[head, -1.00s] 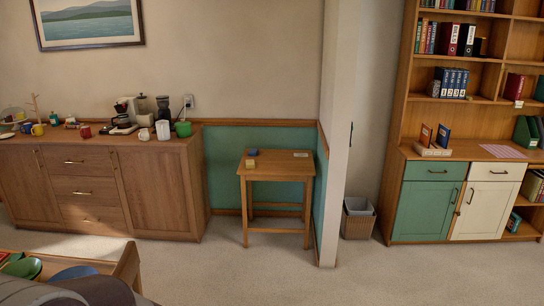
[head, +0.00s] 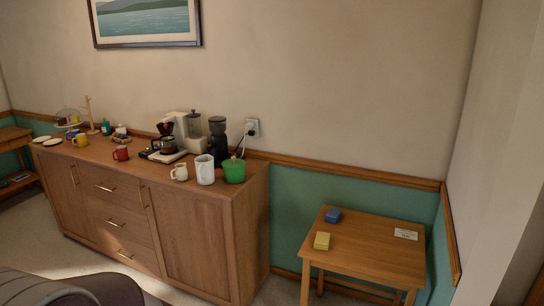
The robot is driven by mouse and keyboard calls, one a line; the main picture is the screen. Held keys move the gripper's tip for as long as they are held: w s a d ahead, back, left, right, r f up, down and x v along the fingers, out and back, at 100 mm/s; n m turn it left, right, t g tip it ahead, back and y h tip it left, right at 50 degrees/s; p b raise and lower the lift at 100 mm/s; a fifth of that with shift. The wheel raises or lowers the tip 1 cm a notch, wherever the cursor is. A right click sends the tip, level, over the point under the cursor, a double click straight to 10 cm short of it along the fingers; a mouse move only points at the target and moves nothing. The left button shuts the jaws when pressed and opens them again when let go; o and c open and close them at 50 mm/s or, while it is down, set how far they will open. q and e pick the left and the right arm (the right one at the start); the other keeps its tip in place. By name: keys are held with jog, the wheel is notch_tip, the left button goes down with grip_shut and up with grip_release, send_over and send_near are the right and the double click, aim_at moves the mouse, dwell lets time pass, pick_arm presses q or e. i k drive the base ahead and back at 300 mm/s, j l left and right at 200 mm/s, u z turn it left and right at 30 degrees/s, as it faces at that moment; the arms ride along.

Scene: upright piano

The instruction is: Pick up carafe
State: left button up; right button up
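A small glass carafe with a dark handle (head: 166,146) appears to sit on the base of the white coffee maker (head: 178,126), on the wooden sideboard (head: 195,225). Its details are small and partly lost against the machine. A white jug (head: 205,170) and a smaller white pitcher (head: 180,172) stand in front of the machine to the right. Neither of my grippers shows in the head view.
A small wooden table (head: 360,245) holds blue and yellow blocks. Floor shows at lower left.

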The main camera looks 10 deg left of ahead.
aim_at(168, 144)
jog(key=i+j+u, duration=0.3)
jog(key=i+u, duration=1.05)
jog(key=i, duration=0.2)
jog(key=i+l+u, duration=0.3)
jog(key=i+u, duration=0.15)
jog(key=i+j+z, duration=0.1)
jog(key=i, duration=0.5)
jog(key=i+j, duration=0.15)
jog(key=i, duration=0.45)
jog(key=i+j+z, duration=0.15)
jog(key=i, duration=0.45)
jog(key=i+j+z, duration=0.4)
jog(key=i, duration=0.2)
